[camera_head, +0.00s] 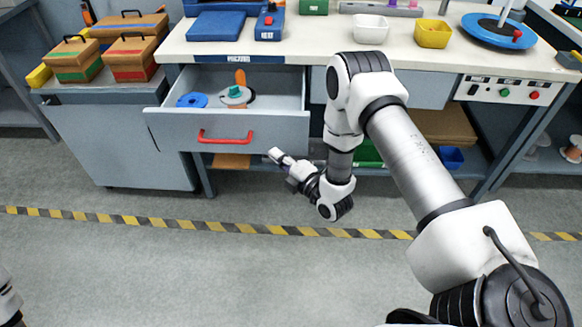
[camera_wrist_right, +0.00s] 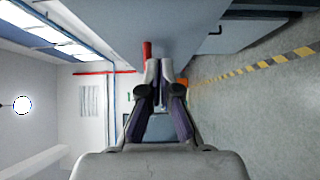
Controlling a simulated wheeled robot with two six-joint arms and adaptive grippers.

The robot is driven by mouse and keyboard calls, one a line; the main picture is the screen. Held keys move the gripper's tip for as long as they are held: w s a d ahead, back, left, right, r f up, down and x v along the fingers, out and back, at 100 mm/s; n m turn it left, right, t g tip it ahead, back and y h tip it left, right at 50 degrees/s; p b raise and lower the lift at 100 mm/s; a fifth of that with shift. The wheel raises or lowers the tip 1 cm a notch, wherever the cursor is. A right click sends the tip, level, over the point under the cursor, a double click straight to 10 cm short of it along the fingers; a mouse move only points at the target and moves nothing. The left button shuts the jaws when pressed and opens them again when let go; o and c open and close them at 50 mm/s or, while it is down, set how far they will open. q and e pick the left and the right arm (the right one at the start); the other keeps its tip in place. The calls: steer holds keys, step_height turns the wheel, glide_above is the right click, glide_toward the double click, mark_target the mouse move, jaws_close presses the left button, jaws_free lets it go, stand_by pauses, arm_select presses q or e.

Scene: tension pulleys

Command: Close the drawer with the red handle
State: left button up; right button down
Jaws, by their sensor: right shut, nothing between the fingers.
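The drawer (camera_head: 175,133) is grey and stands pulled open under the workbench, its inside visible from above. Its red handle (camera_head: 226,137) runs across the front panel. My right gripper (camera_head: 273,155) is at the lower right of the drawer front, pointing left, right of the handle and apart from it in the head view. In the right wrist view the gripper (camera_wrist_right: 158,67) has its fingers together and empty. A red piece of the handle (camera_wrist_right: 147,50) shows just past the fingertips; whether they touch is unclear. My left gripper is not seen.
A blue disc (camera_head: 192,100) and a green-and-orange part (camera_head: 236,95) lie in the drawer. The workbench (camera_head: 300,52) above carries bins and cases. A cabinet (camera_head: 110,140) stands left of the drawer. The floor (camera_head: 150,270) in front is clear, with a yellow-black stripe.

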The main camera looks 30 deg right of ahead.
mark_target(269, 138)
steer(key=w, duration=0.1)
steer(key=w+d, duration=0.2)
steer(key=shift+w+r, duration=0.1)
steer(key=shift+w, duration=0.3)
steer(key=shift+w, duration=0.1)
